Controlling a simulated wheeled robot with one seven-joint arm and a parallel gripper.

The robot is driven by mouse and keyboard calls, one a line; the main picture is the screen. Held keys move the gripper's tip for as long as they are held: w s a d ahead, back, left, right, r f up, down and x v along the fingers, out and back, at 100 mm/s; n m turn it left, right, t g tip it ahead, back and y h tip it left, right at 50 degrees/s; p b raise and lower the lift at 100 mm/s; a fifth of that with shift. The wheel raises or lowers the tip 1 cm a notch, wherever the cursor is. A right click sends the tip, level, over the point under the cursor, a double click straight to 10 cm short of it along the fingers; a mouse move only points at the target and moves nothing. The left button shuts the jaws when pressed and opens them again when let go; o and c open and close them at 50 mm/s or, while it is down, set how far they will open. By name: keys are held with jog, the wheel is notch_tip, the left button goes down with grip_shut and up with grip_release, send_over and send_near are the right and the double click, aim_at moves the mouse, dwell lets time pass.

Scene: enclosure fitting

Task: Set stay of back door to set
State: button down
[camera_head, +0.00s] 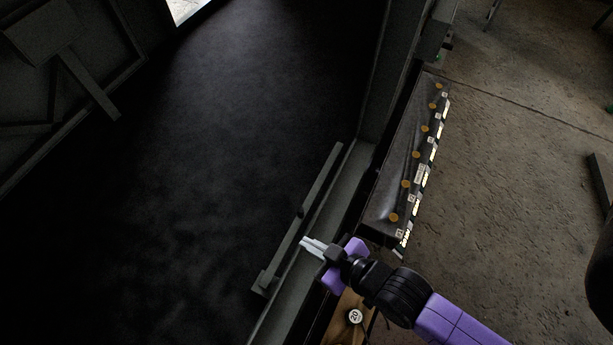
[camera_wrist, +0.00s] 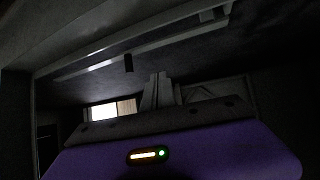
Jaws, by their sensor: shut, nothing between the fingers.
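A long dark bar (camera_head: 318,192), which looks like the stay, lies along the inner side of the sill. It has a small dark knob (camera_head: 300,211) partway along and a block at its near end. My gripper (camera_head: 304,243) is shut and empty, its pale fingers pointing left over the sill, just right of the bar. I cannot tell whether they touch it. In the wrist view the shut fingers (camera_wrist: 159,80) point up, and a bar (camera_wrist: 150,42) with a dark knob (camera_wrist: 128,63) crosses beyond them. Which panel is the back door is not clear.
A long grey box (camera_head: 400,170) with round orange marks and a striped edge runs along the outside, right of the sill. A dark framed panel (camera_head: 95,50) stands at upper left. The dark floor inside (camera_head: 220,150) is clear. Concrete floor (camera_head: 510,160) lies open at right.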

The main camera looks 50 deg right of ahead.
aim_at(288, 234)
jog(key=w+f+g, duration=0.1)
jog(key=w+f, duration=0.3)
jog(key=w, duration=0.1)
jog(key=w+d+f+g, duration=0.1)
jog(key=w+f, duration=0.1)
jog(key=w, duration=0.1)
jog(key=shift+w+g, duration=0.15)
jog(key=shift+g, duration=0.15)
jog(key=w+d+f+g, duration=0.1)
jog(key=w, duration=0.1)
jog(key=w+d+f+n+g, duration=0.1)
jog(key=w, duration=0.2)
jog(key=w+d+g+p, duration=0.1)
jog(key=w+g, duration=0.1)
jog(key=shift+w+d+f, duration=0.25)
jog(key=shift+f, duration=0.15)
jog(key=w+d+r+n+g+p, duration=0.1)
jog(key=w+d+r+g, duration=0.3)
jog(key=d+r+g, duration=0.3)
jog(key=d+r, duration=0.3)
jog(key=shift+w+d+r, duration=0.2)
jog(key=shift+d+r, duration=0.15)
jog(key=shift+d, duration=0.05)
jog(key=shift+f, duration=0.15)
